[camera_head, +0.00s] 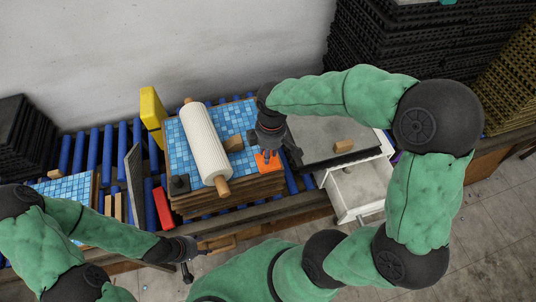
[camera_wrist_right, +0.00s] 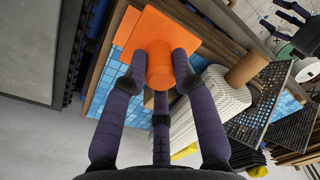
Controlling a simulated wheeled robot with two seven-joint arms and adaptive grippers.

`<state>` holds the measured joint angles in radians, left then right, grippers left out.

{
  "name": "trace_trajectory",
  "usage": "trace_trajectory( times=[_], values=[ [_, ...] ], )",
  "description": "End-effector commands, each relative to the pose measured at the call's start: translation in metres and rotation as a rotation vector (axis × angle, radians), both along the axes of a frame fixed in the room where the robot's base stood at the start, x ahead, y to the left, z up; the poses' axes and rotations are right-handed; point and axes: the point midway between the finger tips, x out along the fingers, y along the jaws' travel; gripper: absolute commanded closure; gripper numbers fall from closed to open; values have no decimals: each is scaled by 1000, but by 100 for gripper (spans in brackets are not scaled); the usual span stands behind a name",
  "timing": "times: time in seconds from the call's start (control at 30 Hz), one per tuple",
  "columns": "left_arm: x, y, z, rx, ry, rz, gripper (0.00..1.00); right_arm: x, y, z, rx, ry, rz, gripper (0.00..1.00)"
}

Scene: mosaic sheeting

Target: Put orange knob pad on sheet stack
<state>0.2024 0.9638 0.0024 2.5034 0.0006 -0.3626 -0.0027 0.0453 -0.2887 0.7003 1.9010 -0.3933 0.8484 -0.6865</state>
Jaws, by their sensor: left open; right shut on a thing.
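The orange knob pad (camera_head: 268,163) is a flat orange square with a round knob, at the front right corner of the sheet stack (camera_head: 208,206). The stack is several brown boards topped with blue mosaic. My right gripper (camera_wrist_right: 158,70) is shut on the knob (camera_wrist_right: 160,65), its fingers around it, with the orange plate (camera_wrist_right: 146,24) over the stack's corner. I cannot tell whether the plate touches the stack top. My left gripper (camera_head: 190,264) is open and empty, low in front of the stack.
A white ribbed roller (camera_head: 204,142) with wooden ends lies across the stack. A red block (camera_head: 162,208) stands left. An open white drawer (camera_head: 358,186) is right.

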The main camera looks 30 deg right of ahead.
Motion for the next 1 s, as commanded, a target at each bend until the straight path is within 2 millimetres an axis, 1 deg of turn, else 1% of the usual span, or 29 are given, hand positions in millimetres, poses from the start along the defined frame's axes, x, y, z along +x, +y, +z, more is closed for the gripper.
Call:
trace_trajectory(
  times=[0.03, 0.1, 0.23, 0.37, 0.47, 0.5, 0.63, 0.7, 1.0],
  values=[
    [0, 0, -2, 0, 0, 0, 49, 6, -4, -11, 0, 3, -2, 100],
    [0, 0, -3, 0, 0, 0, 49, 13, -8, -20, 0, 3, 0, 100],
    [0, 0, -4, 0, 0, 0, 49, 21, -13, -31, -1, 1, 0, 100],
    [0, 0, -5, 0, 0, 0, 49, 25, -15, -35, -1, -1, 1, 100],
    [0, 0, -6, 0, 0, 0, 49, 29, -17, -42, 0, 0, 1, 100],
    [0, 0, -6, 0, 0, 0, 49, 31, -19, -46, 0, 0, 1, 100],
    [0, 0, -9, 0, 0, 0, 49, 30, -19, -66, 0, 3, 2, 100],
    [0, 0, -10, 0, 0, 0, 49, 30, -19, -72, -1, 1, 1, 100],
    [0, 0, -10, 0, 0, 0, 49, 31, -19, -74, 0, -2, 1, 100]
  ],
)
